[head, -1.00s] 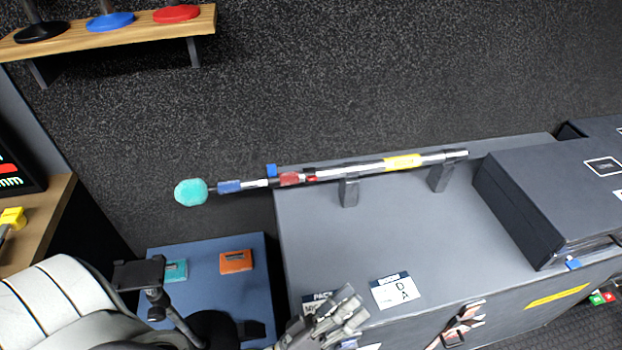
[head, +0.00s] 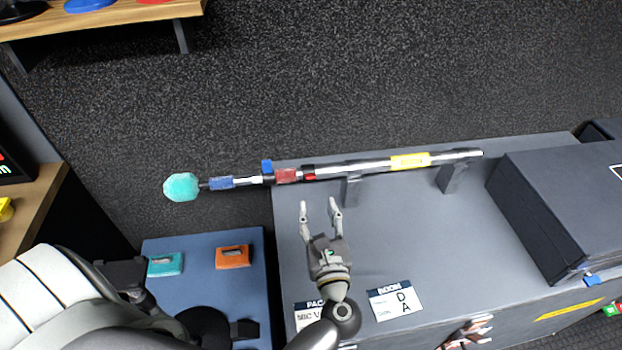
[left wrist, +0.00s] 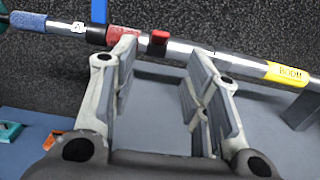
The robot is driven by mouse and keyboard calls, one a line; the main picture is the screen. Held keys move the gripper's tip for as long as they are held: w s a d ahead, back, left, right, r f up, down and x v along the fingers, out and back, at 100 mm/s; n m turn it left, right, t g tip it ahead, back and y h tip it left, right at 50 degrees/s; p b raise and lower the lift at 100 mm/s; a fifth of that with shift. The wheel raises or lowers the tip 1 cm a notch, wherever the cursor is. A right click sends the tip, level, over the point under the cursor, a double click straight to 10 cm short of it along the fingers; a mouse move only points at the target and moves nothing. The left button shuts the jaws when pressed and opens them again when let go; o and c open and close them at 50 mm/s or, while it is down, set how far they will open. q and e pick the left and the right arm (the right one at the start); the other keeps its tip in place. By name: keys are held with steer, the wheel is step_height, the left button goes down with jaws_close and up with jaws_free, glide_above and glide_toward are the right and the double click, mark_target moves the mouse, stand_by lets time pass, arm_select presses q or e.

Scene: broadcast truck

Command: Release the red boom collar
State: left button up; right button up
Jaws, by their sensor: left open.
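The boom pole (head: 365,167) lies across two dark brackets on the grey case, with a teal ball tip (head: 181,187) at its left end. A dark red sleeve (head: 288,176) sits on the pole left of the brackets, with a brighter red piece (head: 310,177) just to its right. Both show in the left wrist view, the sleeve (left wrist: 118,35) partly behind a finger and the red piece (left wrist: 158,42) between the fingers. My left gripper (head: 320,205) is open and empty, just in front of the red parts, fingers pointing at the pole. My right gripper is out of view.
A black box (head: 560,215) stands on the case at the right. Two brackets (head: 351,190) (head: 452,178) hold up the pole. Labels (head: 396,300) lie at the case's front. A lower blue surface (head: 200,290) holds a teal and an orange piece.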

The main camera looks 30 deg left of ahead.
mark_target(311, 178)
arm_select(q)
steer(key=p+x, duration=0.1)
steer(key=x, duration=0.8)
steer(key=shift+w+a, duration=0.35)
steer(key=shift+w, duration=0.1)
jaws_close()
steer(key=t+b, duration=0.1)
steer(key=b, duration=0.3)
steer(key=f+y+b, duration=0.1)
steer(key=b, duration=0.4)
steer(key=shift+s+d+t, duration=0.1)
steer(key=shift+s+t, duration=0.1)
steer(key=shift+t, duration=0.2)
